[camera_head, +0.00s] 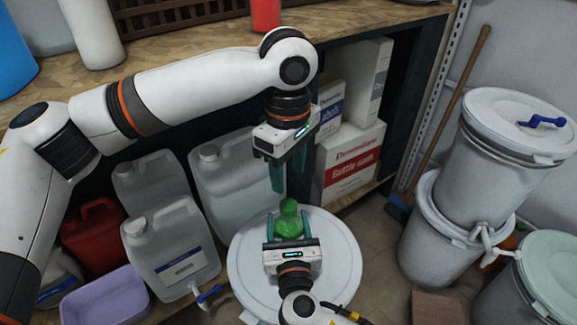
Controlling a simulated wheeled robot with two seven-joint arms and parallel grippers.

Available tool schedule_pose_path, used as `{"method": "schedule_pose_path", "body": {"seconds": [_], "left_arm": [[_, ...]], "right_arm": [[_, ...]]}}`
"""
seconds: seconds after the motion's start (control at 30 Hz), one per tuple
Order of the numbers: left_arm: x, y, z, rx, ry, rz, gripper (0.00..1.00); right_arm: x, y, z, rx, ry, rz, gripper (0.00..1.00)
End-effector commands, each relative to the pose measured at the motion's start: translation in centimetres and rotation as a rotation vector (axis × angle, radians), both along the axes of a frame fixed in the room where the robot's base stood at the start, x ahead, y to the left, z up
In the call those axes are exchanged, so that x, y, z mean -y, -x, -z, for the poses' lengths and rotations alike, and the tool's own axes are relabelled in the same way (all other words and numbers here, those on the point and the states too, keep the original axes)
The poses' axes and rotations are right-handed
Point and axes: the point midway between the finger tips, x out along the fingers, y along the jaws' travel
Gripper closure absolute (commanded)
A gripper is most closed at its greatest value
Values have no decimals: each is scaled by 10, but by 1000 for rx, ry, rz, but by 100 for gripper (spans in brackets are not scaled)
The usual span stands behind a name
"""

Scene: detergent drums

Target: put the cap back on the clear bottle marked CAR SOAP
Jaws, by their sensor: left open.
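A small see-through green bottle (289,228) stands on the round white lid of a drum (340,262). Its label cannot be read. Its narrower, rounded green top (288,206) shows, but I cannot tell cap from neck. My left gripper (290,182) is open, pointing down just above the bottle's top, with nothing seen between its fingers. My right gripper (291,226) comes in from the front edge, with one finger on each side of the bottle's body. Whether those fingers press on it I cannot tell. I see no separate loose cap.
White jugs (165,250) and a lilac tub (105,297) stand left of the drum. A shelf with boxes (350,165) is behind; a wooden counter (200,45) with a red object (265,15) is above it. Stacked white buckets (450,225) stand at right.

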Motion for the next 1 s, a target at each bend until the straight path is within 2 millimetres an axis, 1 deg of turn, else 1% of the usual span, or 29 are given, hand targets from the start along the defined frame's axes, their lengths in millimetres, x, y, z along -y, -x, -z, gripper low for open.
{"method": "schedule_pose_path", "body": {"seconds": [0.07,0.17,0.47,0.57,0.67,0.9,1.0], "left_arm": [[0,0,0,-2,-3,-49,51],[0,0,-1,-3,-5,-78,51],[0,0,0,-3,-5,-80,51],[0,0,4,-4,-6,-79,51],[0,0,15,-5,-7,-79,51],[0,1,52,-5,-5,-78,51],[0,0,65,-4,-6,-79,51]], "right_arm": [[0,0,1,-1,1,0,100],[0,0,1,-1,1,0,100],[0,0,1,-1,1,0,100],[0,0,1,-1,1,0,100],[0,0,1,-1,1,0,100],[0,0,1,-1,1,0,100],[0,0,1,-1,1,0,100]]}}
